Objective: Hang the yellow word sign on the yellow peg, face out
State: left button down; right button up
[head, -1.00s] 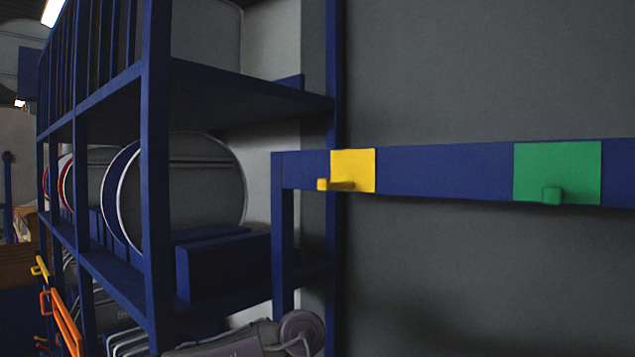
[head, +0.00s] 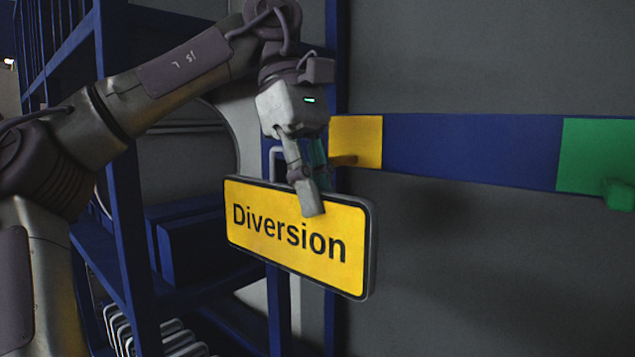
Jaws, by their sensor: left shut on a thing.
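The yellow word sign (head: 295,268) reads "Diversion" in black and has a dark rim. Its printed face is toward my head camera, and it tilts slightly down to the right. My left gripper (head: 312,197) is shut on the sign's top edge, with one finger across the front. The yellow peg (head: 345,160) sticks out from a yellow patch (head: 362,138) on the blue rail, just right of the gripper and above the sign. The peg's left end is partly hidden by the gripper. The back of the sign is hidden. My right gripper is not in view.
The blue rail (head: 470,148) runs right along the grey wall to a green patch (head: 592,150) with a green peg (head: 618,193). A blue shelf rack (head: 120,200) with round signs stands at the left. The wall below the rail is clear.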

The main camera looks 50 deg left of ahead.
pick_arm(q)
jog(key=shift+w+a+r, duration=0.1)
jog(key=shift+w+r, duration=0.1)
jog(key=shift+w, duration=0.15)
jog(key=w+p, duration=0.1)
jog(key=w, duration=0.2)
jog(key=shift+w+a+f, duration=0.1)
jog(key=shift+w, duration=0.45)
jog(key=shift+w+a, duration=0.15)
jog(key=shift+w, duration=0.85)
jog(key=shift+w+a, duration=0.1)
jog(key=shift+w, duration=0.9)
jog(key=shift+s, duration=0.1)
jog(key=shift+f+b, duration=0.35)
jog(key=shift+f, duration=0.45)
jog(key=c, duration=1.1)
grip_release()
